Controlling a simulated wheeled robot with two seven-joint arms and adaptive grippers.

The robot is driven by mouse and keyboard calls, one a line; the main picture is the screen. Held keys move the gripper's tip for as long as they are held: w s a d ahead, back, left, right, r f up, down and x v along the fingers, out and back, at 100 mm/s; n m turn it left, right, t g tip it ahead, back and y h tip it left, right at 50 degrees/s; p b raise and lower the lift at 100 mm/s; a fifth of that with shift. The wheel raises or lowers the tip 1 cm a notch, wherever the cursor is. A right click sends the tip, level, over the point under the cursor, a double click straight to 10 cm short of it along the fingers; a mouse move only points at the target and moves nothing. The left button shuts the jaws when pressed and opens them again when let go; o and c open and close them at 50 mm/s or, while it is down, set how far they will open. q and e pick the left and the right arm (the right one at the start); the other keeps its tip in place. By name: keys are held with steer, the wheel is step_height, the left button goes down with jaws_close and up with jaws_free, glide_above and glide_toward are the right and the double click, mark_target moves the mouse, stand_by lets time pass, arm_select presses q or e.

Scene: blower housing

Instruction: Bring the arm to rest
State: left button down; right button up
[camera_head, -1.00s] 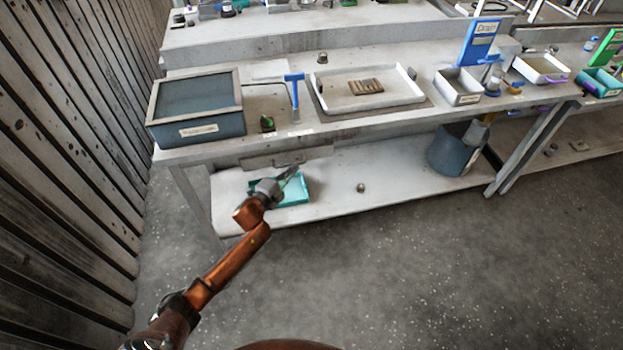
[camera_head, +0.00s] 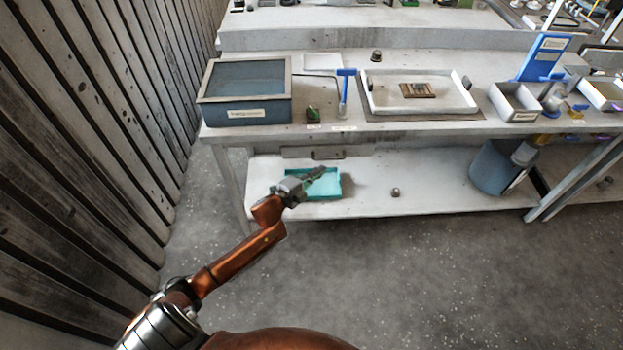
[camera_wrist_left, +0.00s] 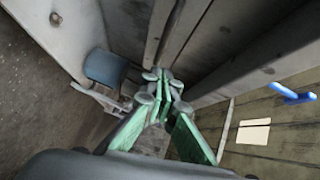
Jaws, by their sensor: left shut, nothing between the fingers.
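My left arm comes in from the lower left of the head view. Its left gripper (camera_head: 316,173) is in front of the workbench, over the teal tray (camera_head: 325,190) on the lower shelf as seen from the head. The gripper is shut and holds nothing. In the left wrist view its two greenish fingers (camera_wrist_left: 165,82) meet at the tips, with nothing between them. My right gripper is in neither view.
The workbench (camera_head: 380,134) carries a blue-grey box (camera_head: 245,112), a blue T-shaped tool (camera_head: 344,92) and a white tray (camera_head: 375,103). A blue bucket (camera_head: 490,170) stands below at right. A plank wall (camera_head: 110,130) borders the left. The floor (camera_head: 420,280) in front is clear.

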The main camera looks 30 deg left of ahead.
arm_select(q)
steer(key=v, duration=0.5)
steer(key=shift+s+d, duration=0.1)
steer(key=shift+s, duration=0.3)
steer(key=shift+f, duration=0.15)
steer(key=s+a+f+n+g+y, duration=0.1)
steer(key=s+a+f+n+g, duration=0.2)
steer(key=f, duration=0.7)
steer(key=s+a+f+n+y, duration=0.15)
steer(key=s+f, duration=0.25)
steer(key=f, duration=0.6)
steer(key=s+a+f+n+g+y, duration=0.1)
steer(key=s+f+n+g, duration=0.2)
steer(key=s+f, duration=0.7)
steer(key=s+a+f+n+g, duration=0.1)
steer(key=s+f+n+g, duration=0.1)
steer(key=s+f, duration=0.8)
steer(key=s+d+f+n+g, duration=0.3)
steer(key=s+f+n+g, duration=0.1)
steer(key=s+f, duration=1.25)
steer(key=s+d+f+n+g, duration=0.1)
steer(key=s+d, duration=0.3)
steer(key=s, duration=0.9)
steer(key=s+d+f+n+g, duration=0.2)
steer(key=s+d+g, duration=0.1)
steer(key=s, duration=1)
steer(key=shift+s+d+f+g+h, duration=0.25)
steer(key=shift+d+f+g+h, duration=0.1)
steer(key=shift+d, duration=0.3)
